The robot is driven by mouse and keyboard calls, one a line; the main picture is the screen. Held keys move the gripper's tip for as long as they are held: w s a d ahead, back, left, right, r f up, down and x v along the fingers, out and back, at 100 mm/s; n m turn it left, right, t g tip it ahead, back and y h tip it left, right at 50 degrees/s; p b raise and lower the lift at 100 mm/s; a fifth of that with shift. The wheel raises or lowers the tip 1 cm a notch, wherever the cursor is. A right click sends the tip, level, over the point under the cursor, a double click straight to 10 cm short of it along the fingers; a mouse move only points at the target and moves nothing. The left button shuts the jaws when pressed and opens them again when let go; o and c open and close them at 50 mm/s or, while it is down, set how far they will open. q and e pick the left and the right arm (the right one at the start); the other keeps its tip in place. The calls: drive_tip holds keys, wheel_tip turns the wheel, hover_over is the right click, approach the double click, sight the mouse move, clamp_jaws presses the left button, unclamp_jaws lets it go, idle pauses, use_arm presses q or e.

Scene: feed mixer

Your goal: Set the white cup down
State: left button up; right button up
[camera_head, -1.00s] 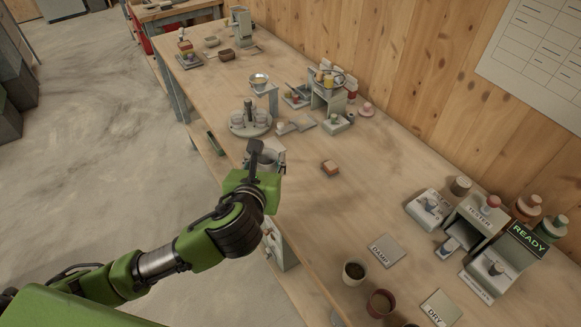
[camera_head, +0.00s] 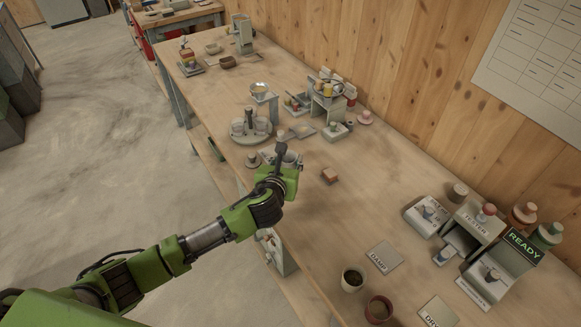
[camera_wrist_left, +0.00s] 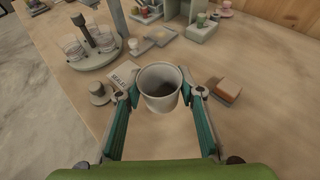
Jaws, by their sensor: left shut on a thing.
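The white cup (camera_wrist_left: 160,86) is between the teal fingers of my left gripper (camera_wrist_left: 160,102) in the left wrist view. The fingers are shut on its sides, and its open mouth shows a grey inside. In the head view my left gripper (camera_head: 283,160) is over the near edge of the bench, and its own wrist hides most of the cup. I cannot tell whether the cup's base touches the bench top. My right gripper is in neither view.
A lettered card (camera_wrist_left: 123,76) and a grey knobbed piece (camera_wrist_left: 99,93) lie left of the cup. A brown block (camera_wrist_left: 225,89) lies close on its right. A round carousel with glasses (camera_head: 250,128) stands beyond. The bench (camera_head: 350,215) is clear right of the block.

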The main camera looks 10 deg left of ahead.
use_arm(q)
drive_tip(key=shift+w+d+f, duration=0.2)
drive_tip(key=shift+w+f, duration=0.55)
drive_tip(key=shift+f, duration=1.75)
drive_tip(key=shift+f, duration=0.2)
drive_tip(key=o, duration=0.9)
drive_tip(key=shift+r, duration=0.1)
drive_tip(key=shift+r, duration=0.15)
drive_tip(key=v, duration=1.2)
